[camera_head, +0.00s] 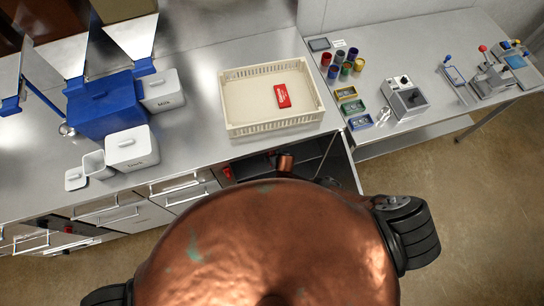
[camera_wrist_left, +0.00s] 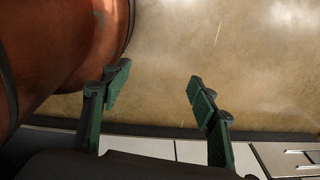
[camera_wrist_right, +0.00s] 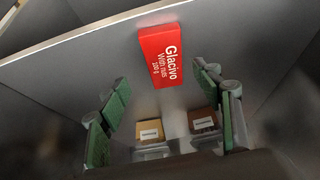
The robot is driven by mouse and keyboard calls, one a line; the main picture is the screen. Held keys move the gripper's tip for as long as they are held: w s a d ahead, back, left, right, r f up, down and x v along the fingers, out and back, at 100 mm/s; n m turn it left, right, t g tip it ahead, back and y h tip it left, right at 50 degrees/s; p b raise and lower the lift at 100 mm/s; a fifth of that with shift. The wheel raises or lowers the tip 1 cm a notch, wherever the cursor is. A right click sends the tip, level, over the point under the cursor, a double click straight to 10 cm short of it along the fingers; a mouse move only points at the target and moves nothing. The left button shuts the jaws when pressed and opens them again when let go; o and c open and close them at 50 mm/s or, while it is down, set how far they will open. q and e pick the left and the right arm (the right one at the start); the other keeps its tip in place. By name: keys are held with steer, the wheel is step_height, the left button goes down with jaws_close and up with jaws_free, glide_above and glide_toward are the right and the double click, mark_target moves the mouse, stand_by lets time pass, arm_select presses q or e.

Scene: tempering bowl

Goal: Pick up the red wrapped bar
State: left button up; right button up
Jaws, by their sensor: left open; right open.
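A red wrapped bar (camera_head: 283,96) lies in a cream slatted crate (camera_head: 240,128) on the steel counter. I cannot tell whether both are the same bar. My right gripper (camera_wrist_right: 160,78) is open and empty, its fingers spread to either side of the lower part of this bar in the picture, without visible contact. My left gripper (camera_wrist_left: 159,72) is open and empty, over the floor beside a copper surface. Neither gripper is visible in the head view.
White canisters (camera_head: 131,147) and a blue box (camera_head: 105,102) stand left of the crate. Small cups (camera_head: 346,71) and devices stand right. Two labelled boxes (camera_wrist_right: 150,131) (camera_wrist_right: 202,121) show below the bar.

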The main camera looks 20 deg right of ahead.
steer(key=b+x, duration=0.3)
steer(key=shift+a+f, duration=0.3)
steer(key=shift+a, duration=0.1)
steer(key=shift+w+f+b, duration=0.3)
steer(key=shift+f+b, duration=0.15)
steer(key=shift+b, duration=0.2)
arm_select(q)
steer(key=shift+w+f, duration=0.25)
steer(key=shift+f, duration=0.55)
steer(key=shift+w+f, duration=0.25)
steer(key=shift+f, duration=0.5)
steer(key=shift+w+f, duration=0.25)
steer(key=shift+f, duration=0.55)
arm_select(e)
steer(key=c, duration=1.3)
